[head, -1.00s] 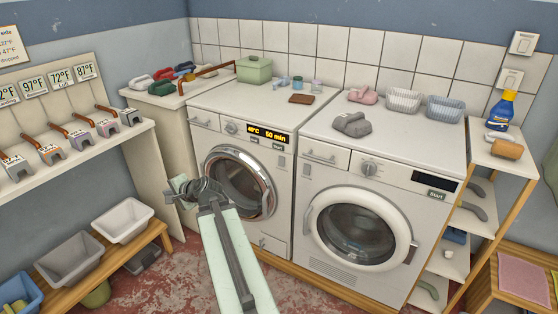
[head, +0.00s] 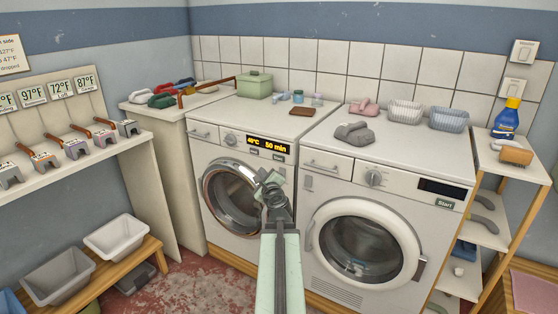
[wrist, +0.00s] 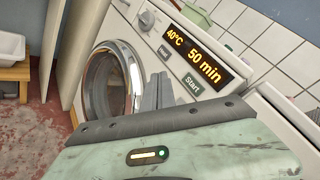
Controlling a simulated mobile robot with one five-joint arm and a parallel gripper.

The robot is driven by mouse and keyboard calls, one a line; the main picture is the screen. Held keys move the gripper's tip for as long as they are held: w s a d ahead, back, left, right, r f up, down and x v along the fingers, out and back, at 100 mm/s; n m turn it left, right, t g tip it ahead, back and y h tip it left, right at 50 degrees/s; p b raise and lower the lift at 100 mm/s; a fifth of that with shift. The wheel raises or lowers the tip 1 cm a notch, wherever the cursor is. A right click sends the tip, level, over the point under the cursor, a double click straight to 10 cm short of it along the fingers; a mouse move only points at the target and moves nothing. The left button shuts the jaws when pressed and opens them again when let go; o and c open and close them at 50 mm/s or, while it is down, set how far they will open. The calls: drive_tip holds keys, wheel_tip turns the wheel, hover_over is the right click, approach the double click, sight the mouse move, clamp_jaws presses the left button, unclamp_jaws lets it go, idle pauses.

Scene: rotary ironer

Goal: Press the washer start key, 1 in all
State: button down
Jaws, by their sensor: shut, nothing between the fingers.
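The washer (head: 207,160) is the left machine, with a lit display (head: 267,145) reading 40°C and 50 min. Its start key (head: 277,158) is the right one of two small grey keys under the display. In the wrist view the start key (wrist: 193,87) shows just right of my fingertips, labelled Start. My gripper (head: 268,176) is shut and empty, in front of the washer and below the keys in the head view. In the wrist view my gripper (wrist: 159,88) points up toward the panel. I cannot tell whether it touches anything.
The other key (wrist: 164,52) is close by on the left, and a round knob (wrist: 147,19) is further along. A second machine (head: 330,190) with a dark display and its own Start key (head: 445,203) stands at right. The washer's round door (head: 232,195) is shut.

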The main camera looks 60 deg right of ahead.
approach(274, 158)
drive_tip(key=w+d, duration=0.2)
drive_tip(key=w, duration=0.2)
drive_tip(key=shift+d+f, duration=0.1)
drive_tip(key=shift+d, duration=0.25)
drive_tip(key=shift+d, duration=0.1)
idle(1.7)
drive_tip(key=shift+d, duration=0.35)
drive_tip(key=shift+d, duration=0.4)
idle(0.5)
drive_tip(key=shift+a, duration=0.95)
